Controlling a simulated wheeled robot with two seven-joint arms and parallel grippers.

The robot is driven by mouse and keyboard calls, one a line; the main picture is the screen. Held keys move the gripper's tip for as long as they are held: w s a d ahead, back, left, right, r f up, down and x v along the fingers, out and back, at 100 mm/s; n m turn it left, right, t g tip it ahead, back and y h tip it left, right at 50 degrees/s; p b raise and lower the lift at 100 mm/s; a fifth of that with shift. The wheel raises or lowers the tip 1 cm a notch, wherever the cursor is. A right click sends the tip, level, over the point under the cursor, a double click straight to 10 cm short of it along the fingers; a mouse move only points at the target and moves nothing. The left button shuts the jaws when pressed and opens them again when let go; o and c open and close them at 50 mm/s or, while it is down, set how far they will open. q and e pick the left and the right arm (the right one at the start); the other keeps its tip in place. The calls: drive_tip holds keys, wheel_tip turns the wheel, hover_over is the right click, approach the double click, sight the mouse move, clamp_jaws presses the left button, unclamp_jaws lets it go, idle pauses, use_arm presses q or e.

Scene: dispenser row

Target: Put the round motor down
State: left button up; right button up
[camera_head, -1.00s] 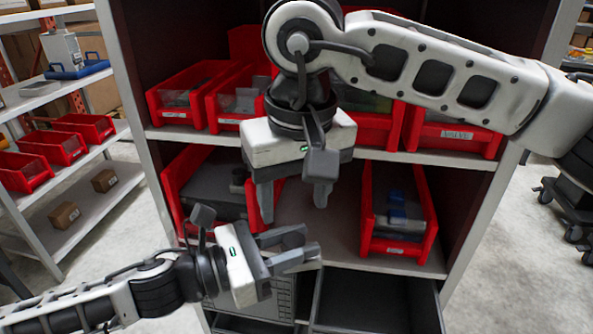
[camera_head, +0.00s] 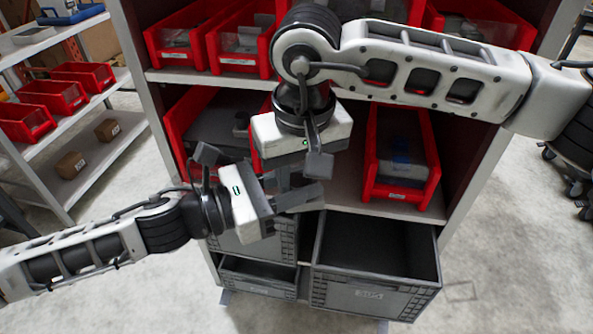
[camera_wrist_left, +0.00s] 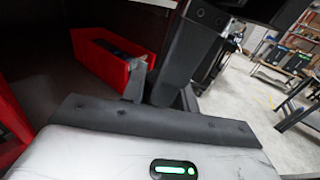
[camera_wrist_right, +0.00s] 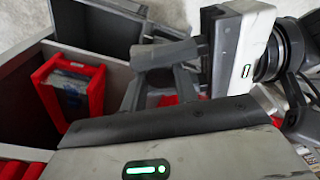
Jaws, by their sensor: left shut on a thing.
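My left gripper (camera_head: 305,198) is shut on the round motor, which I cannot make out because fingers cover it. It is in front of the lower shelf, pointing right. It also shows in the right wrist view (camera_wrist_right: 165,60). A red bin (camera_head: 176,135) on the left of the lower shelf holds dark grey parts, partly hidden by my grippers.
A red bin (camera_head: 433,165) with a blue item stands right on the lower shelf (camera_head: 350,202). Below, a grey crate (camera_head: 375,295) is pulled out and looks empty. Red bins (camera_head: 180,40) fill the upper shelf. A side rack (camera_head: 95,165) stands left.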

use_arm(q)
drive_tip(key=o, duration=1.2)
